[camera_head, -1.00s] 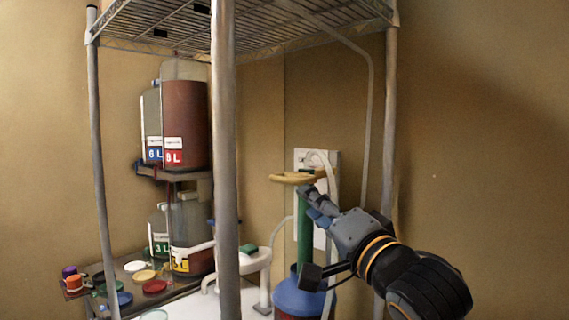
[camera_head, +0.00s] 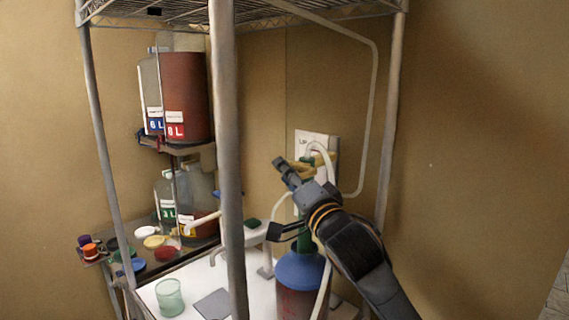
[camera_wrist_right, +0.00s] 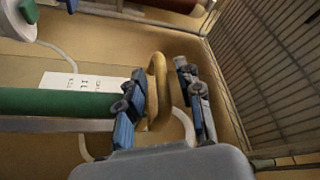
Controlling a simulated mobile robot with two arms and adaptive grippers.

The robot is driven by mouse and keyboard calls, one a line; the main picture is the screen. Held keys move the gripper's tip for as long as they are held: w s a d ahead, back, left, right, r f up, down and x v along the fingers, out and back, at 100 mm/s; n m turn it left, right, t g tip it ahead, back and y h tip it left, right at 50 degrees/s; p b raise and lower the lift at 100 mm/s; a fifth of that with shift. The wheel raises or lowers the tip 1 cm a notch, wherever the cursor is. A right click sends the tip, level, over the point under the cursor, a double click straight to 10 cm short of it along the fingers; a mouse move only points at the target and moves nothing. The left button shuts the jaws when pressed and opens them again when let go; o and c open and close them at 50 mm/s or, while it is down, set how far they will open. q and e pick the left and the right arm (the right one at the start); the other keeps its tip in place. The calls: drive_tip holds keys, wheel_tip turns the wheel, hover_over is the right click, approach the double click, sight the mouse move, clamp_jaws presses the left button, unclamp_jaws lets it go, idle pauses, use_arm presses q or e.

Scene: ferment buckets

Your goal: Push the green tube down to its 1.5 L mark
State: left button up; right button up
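The green tube (camera_head: 305,240) stands upright in the blue-topped vessel (camera_head: 301,270), partly hidden by my right arm. Its yellow handle (camera_head: 325,160) is at the top, partly behind my gripper. In the right wrist view the green tube (camera_wrist_right: 50,102) comes in from the left, and the yellow handle (camera_wrist_right: 157,85) shows between my spread fingers. My right gripper (camera_head: 285,170) is at the tube's top; its fingers (camera_wrist_right: 162,105) are apart. Contact with the handle cannot be told. The 1.5 L mark cannot be made out. My left gripper is not in view.
A rack post (camera_head: 228,170) stands in front, left of the tube. A clear hose (camera_head: 372,110) loops beside it. Labelled jugs (camera_head: 186,95) stand at left. A glass (camera_head: 170,297) and a grey plate (camera_head: 212,304) are on the white surface. A sign (camera_head: 314,143) hangs behind.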

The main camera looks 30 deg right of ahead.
drive_tip(key=shift+w+r, duration=0.2)
drive_tip(key=shift+w, duration=0.35)
clamp_jaws()
drive_tip(key=shift+f, duration=0.15)
wheel_tip(320, 180, down, 9)
drive_tip(key=b, duration=0.6)
unclamp_jaws()
